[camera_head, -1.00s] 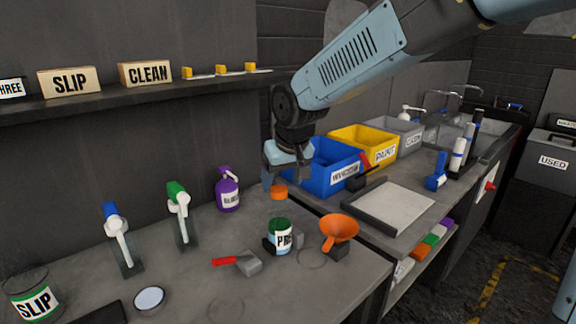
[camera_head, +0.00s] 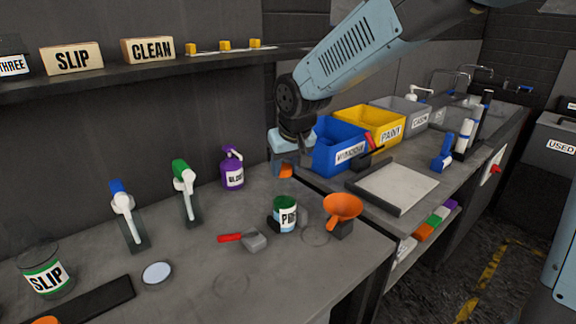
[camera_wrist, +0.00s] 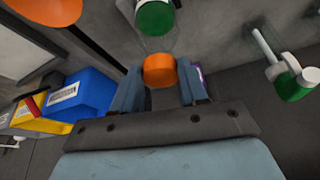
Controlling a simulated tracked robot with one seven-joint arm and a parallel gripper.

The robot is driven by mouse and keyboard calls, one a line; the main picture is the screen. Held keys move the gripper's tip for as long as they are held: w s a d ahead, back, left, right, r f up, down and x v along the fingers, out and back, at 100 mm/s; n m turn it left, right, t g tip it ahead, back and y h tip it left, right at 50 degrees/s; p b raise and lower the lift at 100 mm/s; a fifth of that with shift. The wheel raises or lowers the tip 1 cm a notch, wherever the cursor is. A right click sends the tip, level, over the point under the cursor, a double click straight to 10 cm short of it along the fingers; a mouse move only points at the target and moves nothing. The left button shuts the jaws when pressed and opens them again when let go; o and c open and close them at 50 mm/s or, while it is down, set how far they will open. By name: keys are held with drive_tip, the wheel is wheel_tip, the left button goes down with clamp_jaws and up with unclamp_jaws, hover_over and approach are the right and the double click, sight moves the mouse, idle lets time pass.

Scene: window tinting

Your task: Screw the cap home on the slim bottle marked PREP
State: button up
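The slim bottle marked PREP (camera_head: 287,223) stands upright on the grey bench, with a white label partly in view and a green upper part. It also shows in the wrist view (camera_wrist: 155,17), beyond the fingers. My gripper (camera_head: 284,163) points down over the cap. In the wrist view the cap (camera_wrist: 160,70) lies between my two fingers, one close on each side. Whether they press on it I cannot tell.
An orange funnel (camera_head: 342,206) stands right of the bottle, a red-handled scraper (camera_head: 245,239) to its left. A purple bottle (camera_head: 232,172) stands left of my gripper, a blue bin (camera_head: 340,146) to its right. The bench front is mostly clear.

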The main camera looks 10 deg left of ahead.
drive_tip(key=c, duration=0.5)
drive_tip(key=shift+m+h, duration=0.6)
drive_tip(key=shift+m, duration=1)
drive_tip(key=m, duration=0.2)
drive_tip(key=m+h, duration=0.1)
drive_tip(key=m, duration=0.1)
drive_tip(key=shift+t+h, duration=0.3)
drive_tip(key=shift+t, duration=0.1)
drive_tip(key=m+h, duration=0.1)
drive_tip(key=m, duration=0.3)
drive_tip(key=m+g+h, duration=0.1)
drive_tip(key=m, duration=0.2)
drive_tip(key=shift+d+m+h, duration=0.15)
drive_tip(key=shift+m+h, duration=0.25)
drive_tip(key=o, duration=1)
